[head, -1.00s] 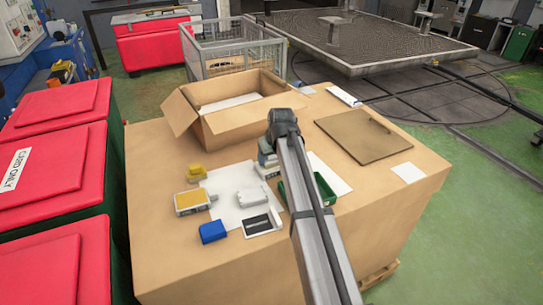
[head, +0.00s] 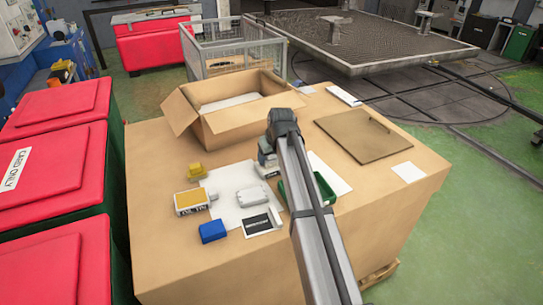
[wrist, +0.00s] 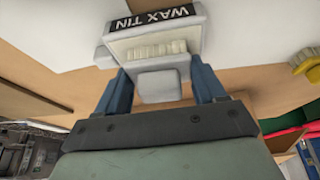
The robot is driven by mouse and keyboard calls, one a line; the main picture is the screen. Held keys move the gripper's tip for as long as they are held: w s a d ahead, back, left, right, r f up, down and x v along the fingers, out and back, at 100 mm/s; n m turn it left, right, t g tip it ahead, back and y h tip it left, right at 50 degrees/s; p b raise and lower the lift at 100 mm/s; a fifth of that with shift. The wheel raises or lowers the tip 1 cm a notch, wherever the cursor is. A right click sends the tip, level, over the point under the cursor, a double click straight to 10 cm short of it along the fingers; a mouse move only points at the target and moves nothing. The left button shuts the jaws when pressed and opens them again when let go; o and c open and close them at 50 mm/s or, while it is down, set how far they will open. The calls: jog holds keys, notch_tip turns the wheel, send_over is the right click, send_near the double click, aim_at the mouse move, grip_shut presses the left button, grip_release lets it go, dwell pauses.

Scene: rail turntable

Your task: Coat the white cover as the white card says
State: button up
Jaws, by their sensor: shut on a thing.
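The white cover (head: 252,197) lies on a white sheet (head: 228,217) on the brown table. A white card with a black panel (head: 257,223) lies in front of it; its lettering is too small to read. My gripper (wrist: 155,88) is shut on the grey knob of a brush (wrist: 160,84). The brush's cream bristles show at the opening of the wax tin (wrist: 196,40), labelled WAX TIN. I cannot tell how deep they reach. In the head view the wax tin (head: 272,173) stands right of the cover, partly hidden by my arm.
A yellow-topped tin (head: 192,202), a yellow brush (head: 196,171) and a blue block (head: 212,231) are left of the cover. A green tray (head: 326,189) is right of my arm. An open carton (head: 228,124) stands behind; a brown board (head: 362,137) lies right.

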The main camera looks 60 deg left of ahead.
jog(key=shift+r, duration=3.45)
